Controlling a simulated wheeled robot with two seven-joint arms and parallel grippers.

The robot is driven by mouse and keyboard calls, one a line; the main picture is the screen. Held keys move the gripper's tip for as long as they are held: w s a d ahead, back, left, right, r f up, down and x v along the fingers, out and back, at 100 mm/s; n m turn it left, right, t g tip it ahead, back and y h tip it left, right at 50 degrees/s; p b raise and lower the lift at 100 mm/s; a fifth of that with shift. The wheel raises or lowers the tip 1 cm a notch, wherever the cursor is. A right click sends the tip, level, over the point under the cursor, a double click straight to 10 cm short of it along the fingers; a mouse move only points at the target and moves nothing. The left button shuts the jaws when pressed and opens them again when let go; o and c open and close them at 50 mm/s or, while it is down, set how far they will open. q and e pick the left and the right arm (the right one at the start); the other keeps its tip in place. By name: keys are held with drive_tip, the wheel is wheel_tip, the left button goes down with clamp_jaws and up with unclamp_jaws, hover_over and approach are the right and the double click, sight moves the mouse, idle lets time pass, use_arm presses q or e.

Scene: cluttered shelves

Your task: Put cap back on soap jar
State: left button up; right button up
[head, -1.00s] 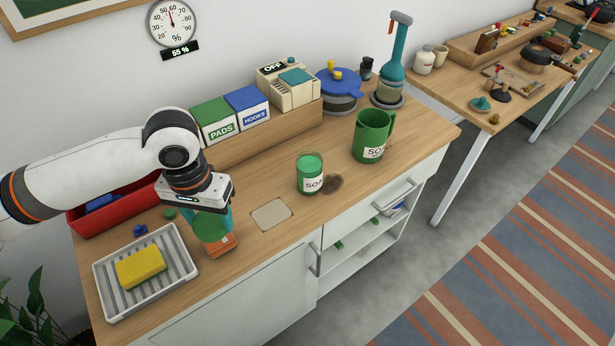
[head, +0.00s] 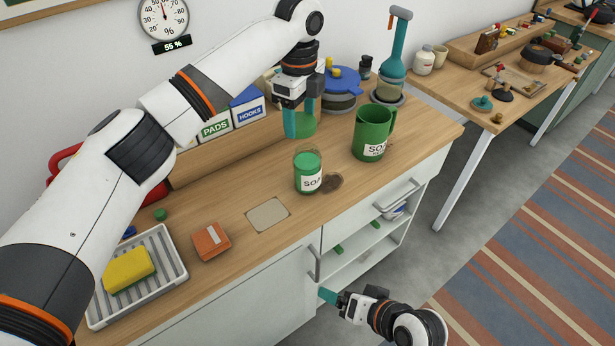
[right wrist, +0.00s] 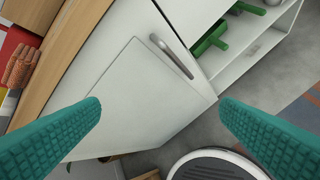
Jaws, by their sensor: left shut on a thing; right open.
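The soap jar (head: 308,172) is clear with green contents and a "SOAP" label, and stands upright and uncapped on the wooden counter. My left gripper (head: 302,130) is shut on the green round cap (head: 306,125), holding it above the counter, just behind the jar and apart from it in the head view. Part of the cap is hidden by the teal fingers. My right gripper (head: 328,296) is low in front of the cabinet. In the right wrist view its two teal fingers (right wrist: 160,108) are spread, with nothing between them.
A beige square (head: 268,214), an orange block (head: 211,241) and a tray (head: 168,295) with a yellow sponge lie left. Cabinet handles (head: 314,264) stick out near my right gripper.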

use_arm(q)
drive_tip(key=shift+w+d+m, duration=0.1)
drive_tip(key=shift+d+m, duration=0.25)
drive_tip(key=shift+m, duration=0.15)
use_arm(e)
drive_tip(key=w+a+r+m+t+y, duration=0.3)
drive_tip(key=w+a+r+m+y, duration=0.1)
drive_tip(key=a+r, duration=0.2)
use_arm(q)
drive_tip(key=shift+d, duration=0.1)
drive_tip(key=shift+d+m, duration=0.15)
drive_tip(key=shift+m, duration=0.25)
drive_tip(key=shift+w+d, duration=0.1)
drive_tip(key=shift+d, duration=0.05)
use_arm(e)
drive_tip(key=m+t+h, duration=0.8)
drive_tip(key=m, duration=2.1)
approach(307, 166)
drive_tip(key=f, duration=0.1)
drive_tip(key=w+f, duration=0.2)
drive_tip(key=f, duration=0.1)
drive_tip(key=shift+w+a+f, duration=0.1)
drive_tip(key=shift+a, duration=0.2)
use_arm(q)
drive_tip(key=shift+r, duration=0.1)
use_arm(e)
drive_tip(key=shift+w+d+f+m+h, duration=0.1)
drive_tip(key=shift+f+m+h, duration=0.2)
drive_tip(key=shift+h, duration=0.2)
drive_tip(key=shift+w, duration=0.1)
